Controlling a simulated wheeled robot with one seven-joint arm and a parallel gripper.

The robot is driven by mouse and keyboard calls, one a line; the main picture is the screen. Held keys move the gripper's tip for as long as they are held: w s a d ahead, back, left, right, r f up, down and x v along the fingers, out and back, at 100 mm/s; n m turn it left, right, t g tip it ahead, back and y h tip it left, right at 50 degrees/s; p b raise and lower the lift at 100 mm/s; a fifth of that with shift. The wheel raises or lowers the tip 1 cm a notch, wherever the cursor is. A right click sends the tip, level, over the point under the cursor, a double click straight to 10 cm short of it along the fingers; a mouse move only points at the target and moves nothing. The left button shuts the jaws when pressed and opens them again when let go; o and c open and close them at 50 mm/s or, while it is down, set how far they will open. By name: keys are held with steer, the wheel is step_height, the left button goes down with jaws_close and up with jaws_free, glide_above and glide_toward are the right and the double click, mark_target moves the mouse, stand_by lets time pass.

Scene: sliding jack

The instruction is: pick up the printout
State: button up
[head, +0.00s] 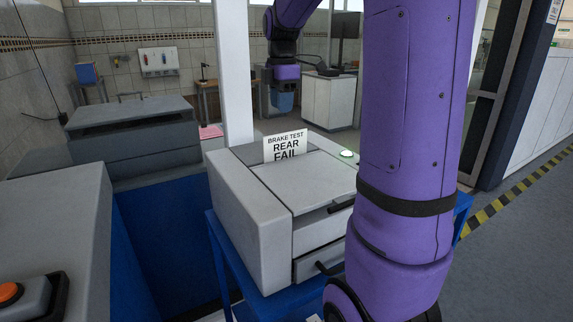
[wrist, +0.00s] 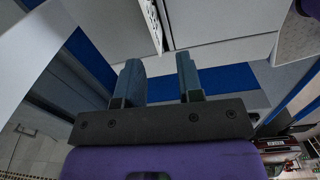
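The printout (head: 286,146) is a white sheet with black lettering reading "BRAKE TEST REAR FAIL". It stands upright in the slot on top of the light grey printer (head: 245,205). In the wrist view the printout (wrist: 152,22) shows as a narrow white strip with dark marks near the top edge. My gripper (wrist: 159,72) is open, with its two blue-grey fingers apart and nothing between them.
The printer stands on a blue stand (head: 222,262). A grey cabinet (head: 52,225) with an orange button (head: 9,292) is at the left. A white post (head: 234,80) rises just behind the printer. My purple arm covers the printer's right side.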

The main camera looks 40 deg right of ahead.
mark_target(286, 140)
steer(key=shift+w+d+f+n, duration=0.25)
steer(key=shift+d, duration=0.3)
steer(key=shift+w+d+f+n, duration=0.2)
steer(key=shift+d+n, duration=0.05)
steer(key=shift+d, duration=0.25)
steer(key=f, duration=1)
steer(key=shift+d+f, duration=0.2)
steer(key=shift+f, duration=0.2)
steer(key=shift+c, duration=0.2)
jaws_close()
